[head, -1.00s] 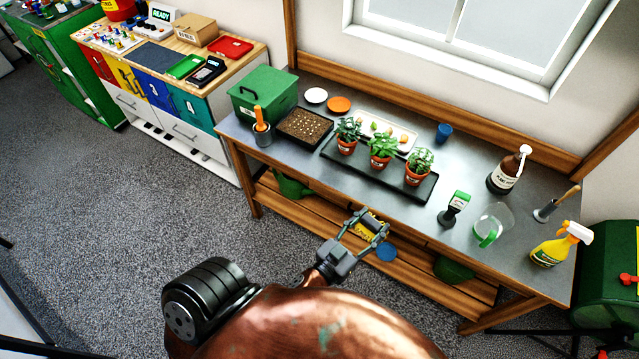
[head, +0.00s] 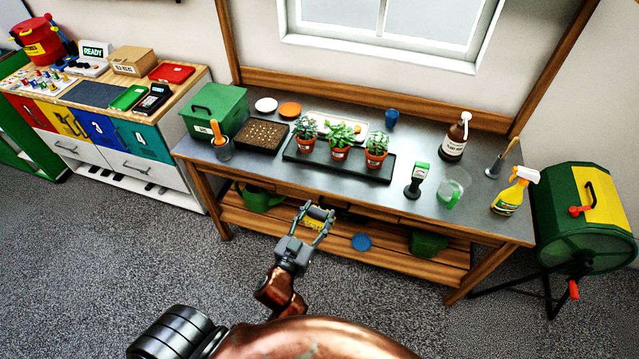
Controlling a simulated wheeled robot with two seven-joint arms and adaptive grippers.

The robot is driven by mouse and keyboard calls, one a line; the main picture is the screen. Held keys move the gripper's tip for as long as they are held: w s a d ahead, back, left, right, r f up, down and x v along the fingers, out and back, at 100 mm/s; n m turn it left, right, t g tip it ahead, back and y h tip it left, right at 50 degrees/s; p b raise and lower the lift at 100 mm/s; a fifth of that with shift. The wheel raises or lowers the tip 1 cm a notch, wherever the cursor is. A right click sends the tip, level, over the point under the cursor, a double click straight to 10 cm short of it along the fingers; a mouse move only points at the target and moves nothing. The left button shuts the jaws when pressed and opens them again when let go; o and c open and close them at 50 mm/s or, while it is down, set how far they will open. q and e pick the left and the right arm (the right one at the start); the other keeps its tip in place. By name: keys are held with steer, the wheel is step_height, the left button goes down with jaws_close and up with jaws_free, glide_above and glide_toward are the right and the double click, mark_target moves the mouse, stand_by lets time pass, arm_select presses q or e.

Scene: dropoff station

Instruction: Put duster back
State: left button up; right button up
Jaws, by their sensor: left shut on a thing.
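My left gripper (head: 317,217) reaches up from the bottom of the head view. It is shut on a small yellow thing with a dark part, which looks like the duster (head: 315,225); its fingers partly hide it. In the picture the gripper and duster lie in front of the workbench's lower wooden shelf (head: 290,232), below the bench top's front edge. I cannot tell how far they are from the shelf. My right gripper is not in view.
The metal workbench (head: 410,202) holds potted plants on a black tray (head: 300,157), a stamp-like tool (head: 416,180), a yellow spray bottle (head: 512,195) and a brown bottle (head: 455,138). A blue disc (head: 361,242) is on the lower shelf. A green drum (head: 580,235) stands right. The grey floor in front is open.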

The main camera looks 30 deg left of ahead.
arm_select(q)
steer(key=w+a+n+y+b, duration=0.2)
steer(key=w+a+b, duration=0.2)
steer(key=w+a, duration=0.8)
steer(key=w+f+b, duration=0.1)
steer(key=w+f, duration=0.1)
steer(key=w, duration=0.1)
steer(key=w+a+f+b, duration=0.1)
steer(key=w+f, duration=0.2)
steer(key=w, duration=0.1)
steer(key=w+a+f+b, duration=0.1)
steer(key=w+f, duration=0.2)
steer(key=shift+w+f, duration=0.15)
steer(key=shift+f, duration=0.1)
steer(key=shift+w+f+b, duration=0.35)
steer(key=shift+w+f, duration=0.15)
steer(key=shift+f+b, duration=0.5)
steer(key=shift+f, duration=1.05)
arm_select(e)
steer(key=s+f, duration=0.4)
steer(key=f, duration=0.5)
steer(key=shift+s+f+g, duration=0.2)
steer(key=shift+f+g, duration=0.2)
